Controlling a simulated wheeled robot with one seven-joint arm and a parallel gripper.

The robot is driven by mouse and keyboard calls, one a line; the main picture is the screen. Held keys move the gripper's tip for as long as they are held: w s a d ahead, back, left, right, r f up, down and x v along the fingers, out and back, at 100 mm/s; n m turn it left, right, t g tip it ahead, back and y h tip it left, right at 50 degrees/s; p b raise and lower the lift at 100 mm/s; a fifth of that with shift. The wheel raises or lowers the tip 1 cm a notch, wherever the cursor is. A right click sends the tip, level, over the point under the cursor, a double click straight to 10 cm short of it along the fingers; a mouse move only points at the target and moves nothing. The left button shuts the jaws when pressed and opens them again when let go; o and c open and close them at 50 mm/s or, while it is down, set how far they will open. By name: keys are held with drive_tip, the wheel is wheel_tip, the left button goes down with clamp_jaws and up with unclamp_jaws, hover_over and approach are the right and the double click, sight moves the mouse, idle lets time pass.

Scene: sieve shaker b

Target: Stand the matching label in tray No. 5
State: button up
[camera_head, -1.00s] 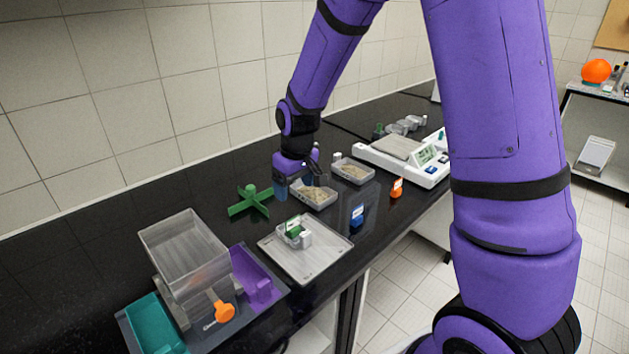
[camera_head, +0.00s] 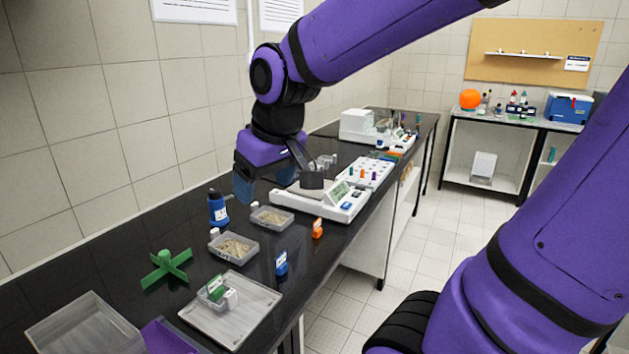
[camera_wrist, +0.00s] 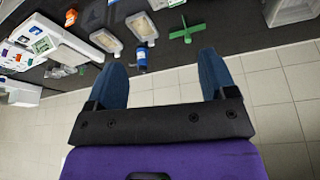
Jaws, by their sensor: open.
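My gripper (camera_head: 265,180) is open and empty, raised above the bench near the balance. The wrist view shows its two blue fingers (camera_wrist: 163,75) apart with nothing between them. A blue label (camera_head: 281,263) and an orange label (camera_head: 317,228) stand on the bench by the front edge. A green label (camera_head: 215,288) stands at a small clear tray on a pale plate (camera_head: 255,318). Two clear trays with grainy contents, a nearer one (camera_head: 233,248) and a farther one (camera_head: 271,218), stand behind the loose labels. The numbers are too small to read.
A blue bottle (camera_head: 218,208) stands behind the trays. A green cross-shaped piece (camera_head: 167,268) lies to their left. A white balance (camera_head: 330,203) is to the right, with a white rack (camera_head: 367,172) beyond it. A clear bin (camera_head: 82,328) is at the near left. Bare bench lies along the wall.

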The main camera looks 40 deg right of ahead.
drive_tip(key=s+d+r+m+t, duration=0.1)
drive_tip(key=s+r, duration=0.1)
drive_tip(key=s, duration=0.8)
drive_tip(key=shift+s+d+r, duration=0.25)
drive_tip(key=shift+r, duration=0.15)
